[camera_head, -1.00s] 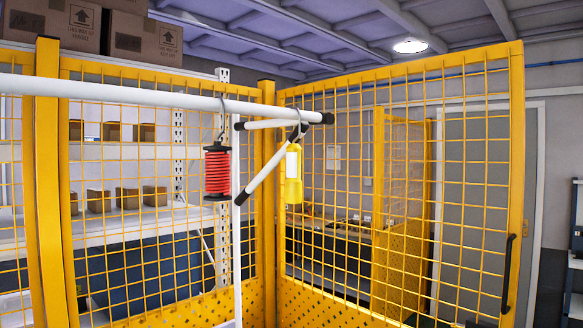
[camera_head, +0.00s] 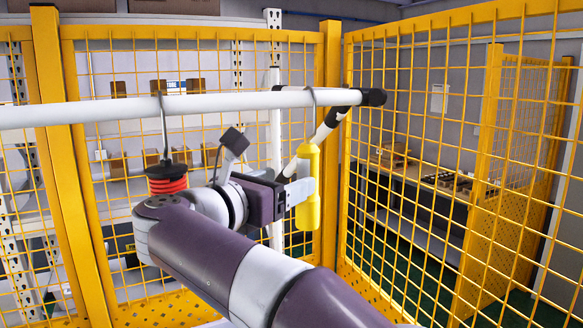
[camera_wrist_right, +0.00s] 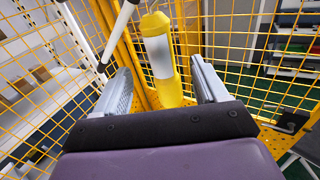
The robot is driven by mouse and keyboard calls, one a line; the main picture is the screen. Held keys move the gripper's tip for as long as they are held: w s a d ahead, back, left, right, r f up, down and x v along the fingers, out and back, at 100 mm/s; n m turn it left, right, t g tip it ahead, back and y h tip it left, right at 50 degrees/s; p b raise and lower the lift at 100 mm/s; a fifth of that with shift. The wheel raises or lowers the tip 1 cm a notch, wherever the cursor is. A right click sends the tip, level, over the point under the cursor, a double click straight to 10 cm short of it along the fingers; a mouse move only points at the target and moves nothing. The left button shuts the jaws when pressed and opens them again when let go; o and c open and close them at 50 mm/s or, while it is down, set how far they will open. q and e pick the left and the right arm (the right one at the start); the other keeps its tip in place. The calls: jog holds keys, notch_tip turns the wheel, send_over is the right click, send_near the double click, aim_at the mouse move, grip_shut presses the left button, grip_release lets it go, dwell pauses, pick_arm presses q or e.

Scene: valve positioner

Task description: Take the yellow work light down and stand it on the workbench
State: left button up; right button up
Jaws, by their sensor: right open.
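The yellow work light (camera_head: 307,160) hangs upright by a hook from the white rail (camera_head: 220,103), near the rail's dark-capped end. My right gripper (camera_head: 301,190) is at the light's middle in the head view, partly covering it. In the right wrist view the light (camera_wrist_right: 156,28) stands between the two open fingers of the gripper (camera_wrist_right: 161,68), with gaps visible on both sides. A bench (camera_head: 425,205) with small items on it shows behind the yellow mesh at right; I cannot tell whether it is the workbench. My left gripper is not in view.
A red reel (camera_head: 167,185) hangs from the same rail, left of my right wrist and close to it. A white brace (camera_head: 325,132) runs down behind the light. Yellow mesh fence panels (camera_head: 430,130) stand behind and to the right. Shelves with boxes (camera_head: 118,165) are beyond them.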

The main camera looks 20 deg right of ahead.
aim_at(314, 167)
jog(key=shift+w+d+r+p, duration=0.35)
jog(key=shift+d+r+p, duration=0.1)
jog(key=shift+r+p, duration=0.4)
jog(key=p+x, duration=0.1)
jog(key=x, duration=0.1)
jog(key=p+x, duration=0.2)
jog(key=x, duration=0.1)
jog(key=p+x, duration=0.2)
jog(key=x, duration=0.1)
jog(key=shift+d+f, duration=0.25)
jog(key=shift+f, duration=0.25)
jog(key=shift+s+a, duration=0.1)
jog(key=shift+a, duration=0.2)
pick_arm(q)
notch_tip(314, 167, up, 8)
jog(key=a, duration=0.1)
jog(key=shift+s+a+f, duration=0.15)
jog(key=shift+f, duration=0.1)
pick_arm(e)
jog(key=shift+d, duration=0.25)
jog(key=c, duration=1.2)
